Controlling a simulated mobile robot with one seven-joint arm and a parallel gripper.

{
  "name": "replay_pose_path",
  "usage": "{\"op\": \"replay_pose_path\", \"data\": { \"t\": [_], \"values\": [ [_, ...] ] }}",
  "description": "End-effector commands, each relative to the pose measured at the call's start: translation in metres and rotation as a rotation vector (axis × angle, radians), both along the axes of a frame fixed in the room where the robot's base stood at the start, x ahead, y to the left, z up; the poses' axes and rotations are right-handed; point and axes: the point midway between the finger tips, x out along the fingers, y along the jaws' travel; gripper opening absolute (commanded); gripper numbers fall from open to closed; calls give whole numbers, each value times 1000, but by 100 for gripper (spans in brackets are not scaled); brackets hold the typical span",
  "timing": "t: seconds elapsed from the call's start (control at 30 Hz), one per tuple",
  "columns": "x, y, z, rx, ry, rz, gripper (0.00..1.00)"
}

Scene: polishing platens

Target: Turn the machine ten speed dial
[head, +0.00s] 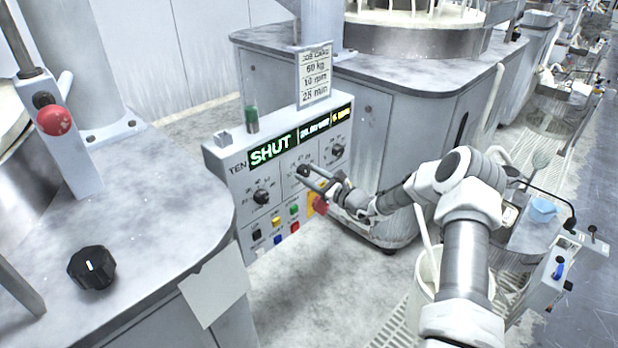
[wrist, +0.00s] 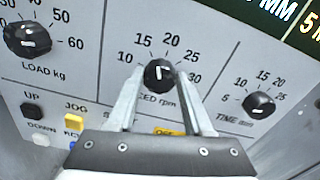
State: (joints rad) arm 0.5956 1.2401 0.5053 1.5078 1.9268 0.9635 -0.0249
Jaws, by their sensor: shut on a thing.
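The machine ten control panel (head: 238,175) stands between two grey cabinets in the head view, marked TEN with a lit SHUT display (head: 270,150). In the wrist view the black speed dial (wrist: 159,74) sits at the middle of the panel, with a scale that shows 10 to 30 and a label ending in "ED rpm". Its white mark points about straight up or down. My gripper (wrist: 160,78) is shut on this dial, one finger on each side.
The load dial (wrist: 27,38) is left of the speed dial and the time dial (wrist: 258,105) is right. Coloured buttons (head: 277,222) sit below. A card (head: 315,75) reads 60 kg, 10 rpm, 25 min. A red knob (head: 54,120) is at the left.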

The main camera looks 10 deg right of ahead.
Motion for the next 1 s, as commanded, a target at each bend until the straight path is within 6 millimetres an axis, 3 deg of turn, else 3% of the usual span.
{"op": "replay_pose_path", "data": {
  "t": [1.0],
  "values": [
    [-1, 1, -4, -711, -517, 0, 0]
  ]
}}
